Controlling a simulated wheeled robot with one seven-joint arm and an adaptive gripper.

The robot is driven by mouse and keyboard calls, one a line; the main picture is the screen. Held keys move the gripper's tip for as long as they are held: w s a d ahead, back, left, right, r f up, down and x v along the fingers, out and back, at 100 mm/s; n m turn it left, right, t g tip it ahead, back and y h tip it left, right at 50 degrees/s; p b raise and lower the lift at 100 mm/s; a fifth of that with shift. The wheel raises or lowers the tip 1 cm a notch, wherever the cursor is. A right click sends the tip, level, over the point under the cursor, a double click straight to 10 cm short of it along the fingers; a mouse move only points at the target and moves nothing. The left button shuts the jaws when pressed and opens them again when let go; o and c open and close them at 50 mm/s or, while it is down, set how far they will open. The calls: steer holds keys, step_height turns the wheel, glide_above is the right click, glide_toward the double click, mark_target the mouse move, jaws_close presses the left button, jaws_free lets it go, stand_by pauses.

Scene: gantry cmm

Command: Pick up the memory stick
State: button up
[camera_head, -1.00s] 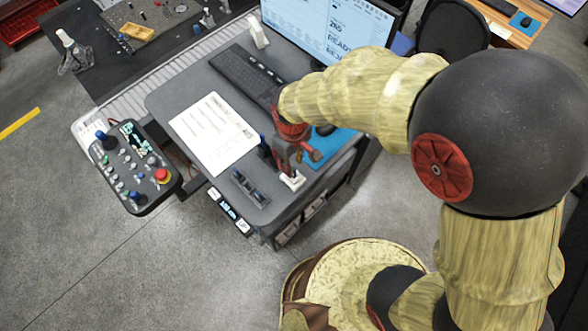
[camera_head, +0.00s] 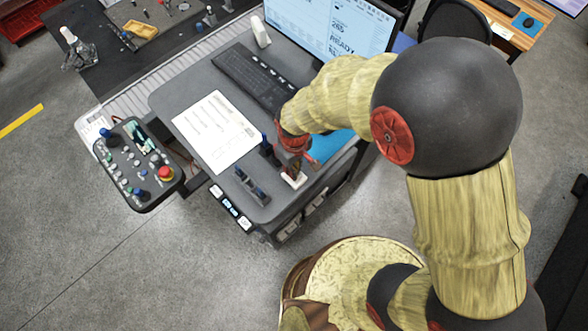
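I cannot pick out the memory stick for certain. A small white block (camera_head: 294,180) lies at the right front of the grey desk (camera_head: 185,92), just below my gripper, and I cannot tell what it is. My gripper (camera_head: 292,165) points down over this corner of the desk, and its red and dark parts hide what is directly beneath. Its fingers are small and partly covered by my wrist, so their opening and any contact with the white block are unclear. A small dark upright shape (camera_head: 268,148) shows just left of the gripper, and I cannot tell whether it belongs to it.
A black holder (camera_head: 252,187) lies left of the gripper. A white paper sheet (camera_head: 215,132), a black keyboard (camera_head: 250,78) and a monitor (camera_head: 335,35) are further back. A blue mat (camera_head: 330,146) lies behind my gripper. A control panel (camera_head: 138,170) stands off the left side.

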jaws_close()
steer(key=shift+r, duration=0.1)
steer(key=shift+w+r, duration=0.1)
steer(key=shift+r, duration=0.5)
steer(key=s+d+r+b, duration=0.3)
steer(key=s+d+r, duration=0.4)
steer(key=s+r, duration=0.4)
steer(key=shift+s+r, duration=0.3)
steer(key=shift+s, duration=0.35)
steer(key=shift+r, duration=0.1)
step_height(320, 180, up, 3)
steer(key=p, duration=0.2)
steer(key=shift+r+p, duration=0.2)
steer(key=shift+p, duration=0.15)
steer(key=shift+w+f, duration=0.1)
